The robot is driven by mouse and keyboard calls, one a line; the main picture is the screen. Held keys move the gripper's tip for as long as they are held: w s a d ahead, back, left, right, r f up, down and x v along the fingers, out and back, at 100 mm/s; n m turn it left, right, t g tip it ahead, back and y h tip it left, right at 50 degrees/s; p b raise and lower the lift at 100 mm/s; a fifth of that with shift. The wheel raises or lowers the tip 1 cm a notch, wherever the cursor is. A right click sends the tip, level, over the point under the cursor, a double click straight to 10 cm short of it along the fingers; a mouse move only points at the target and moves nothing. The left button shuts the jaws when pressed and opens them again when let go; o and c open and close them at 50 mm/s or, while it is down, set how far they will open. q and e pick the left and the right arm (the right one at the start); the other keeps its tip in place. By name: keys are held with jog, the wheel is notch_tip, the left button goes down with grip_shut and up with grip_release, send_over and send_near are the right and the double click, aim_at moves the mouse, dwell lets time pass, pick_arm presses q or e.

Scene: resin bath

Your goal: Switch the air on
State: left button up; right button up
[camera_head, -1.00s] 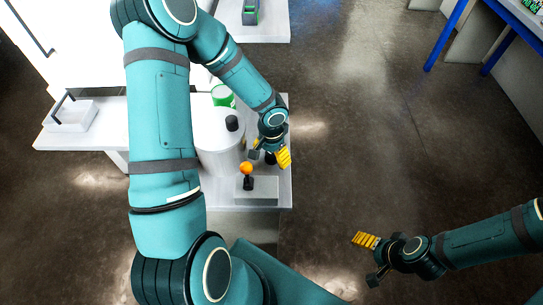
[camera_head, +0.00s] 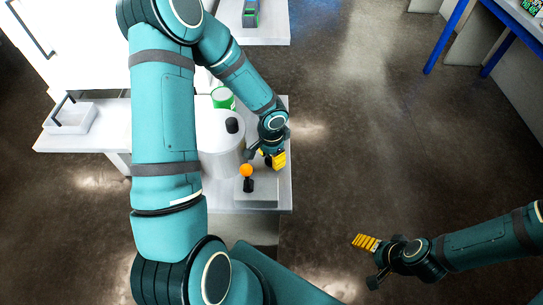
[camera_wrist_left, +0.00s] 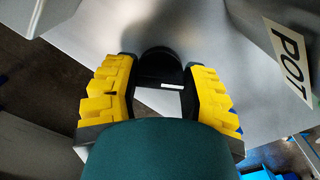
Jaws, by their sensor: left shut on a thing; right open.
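My left gripper (camera_head: 271,159) is at the right end of a grey box (camera_head: 262,198) on the white bench, beside the pot. In the left wrist view its yellow fingers (camera_wrist_left: 160,85) are on either side of a black round knob (camera_wrist_left: 160,65) with a short white mark. The gripper is shut on this knob, which is mostly hidden in the head view. A black lever with an orange ball (camera_head: 246,171) stands upright on the same box, left of the gripper. My right gripper (camera_head: 369,261) is open and empty over the floor at the lower right.
A pale cylindrical pot (camera_head: 215,140) with a black lid knob stands close left of the gripper; its "POT" label (camera_wrist_left: 290,55) shows in the wrist view. A green-and-white can (camera_head: 223,97) is behind it. Open floor lies to the right.

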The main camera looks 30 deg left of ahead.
pick_arm(q)
jog(key=shift+m, duration=0.8)
jog(key=o, duration=1.2)
notch_tip(320, 180, up, 12)
